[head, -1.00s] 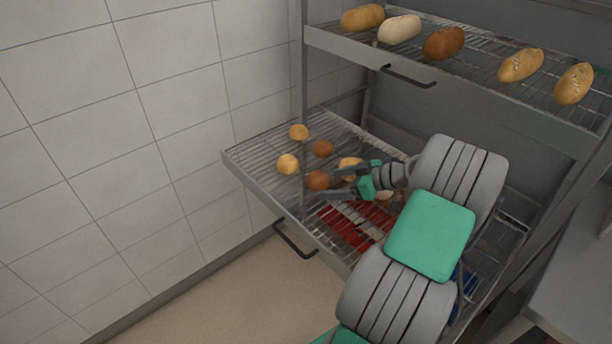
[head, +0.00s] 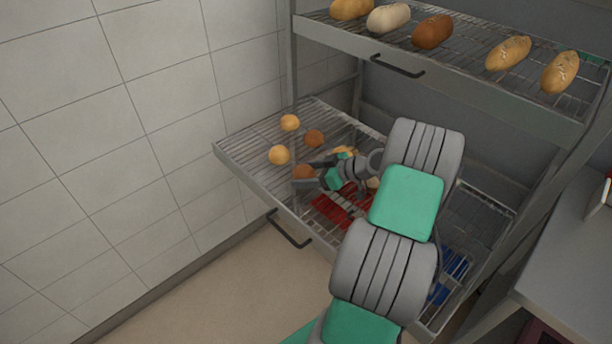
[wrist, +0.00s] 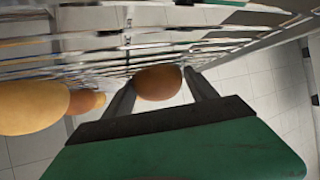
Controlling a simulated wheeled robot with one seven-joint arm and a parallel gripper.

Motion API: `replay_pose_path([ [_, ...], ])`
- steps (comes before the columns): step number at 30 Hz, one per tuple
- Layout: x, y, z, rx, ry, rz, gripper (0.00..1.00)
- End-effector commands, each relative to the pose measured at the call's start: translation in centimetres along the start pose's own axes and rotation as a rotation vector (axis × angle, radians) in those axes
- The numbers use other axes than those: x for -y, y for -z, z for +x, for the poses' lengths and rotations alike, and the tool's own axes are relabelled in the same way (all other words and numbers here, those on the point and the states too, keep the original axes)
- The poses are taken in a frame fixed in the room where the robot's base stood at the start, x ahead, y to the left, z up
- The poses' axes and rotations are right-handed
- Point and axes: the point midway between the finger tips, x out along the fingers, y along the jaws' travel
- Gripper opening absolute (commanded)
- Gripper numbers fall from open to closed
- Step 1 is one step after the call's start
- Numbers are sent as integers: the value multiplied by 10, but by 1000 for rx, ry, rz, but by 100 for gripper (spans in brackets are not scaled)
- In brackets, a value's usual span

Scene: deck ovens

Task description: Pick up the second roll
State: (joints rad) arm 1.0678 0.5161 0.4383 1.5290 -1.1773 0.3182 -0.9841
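Several round rolls lie on the pulled-out lower wire rack (head: 243,150). A brown roll (head: 303,172) near the rack's front edge sits between the fingers of my gripper (head: 308,174); it also shows in the wrist view (wrist: 158,83). The fingers stand on either side of it, spread apart, and the gripper looks open; contact is hard to tell. Beyond it are another brown roll (head: 314,138) and two golden rolls, one at the back (head: 290,122) and one at the left (head: 279,155). A further golden roll (head: 344,152) is partly hidden by my gripper.
An upper rack (head: 463,83) with several long loaves is above and behind my arm. A red patch (head: 335,210) and a blue patch (head: 447,275) show on the lower rack. A black handle (head: 289,231) juts from its front. A tiled wall (head: 90,150) stands at left.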

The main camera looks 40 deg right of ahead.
Motion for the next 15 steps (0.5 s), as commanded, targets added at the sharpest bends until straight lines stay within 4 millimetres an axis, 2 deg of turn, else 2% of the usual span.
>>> replay_pose_path([
  [2, 0, 0, 0, 0, 1, 0, 59],
  [15, 0, 0, 0, 0, 1, 0, 23],
])
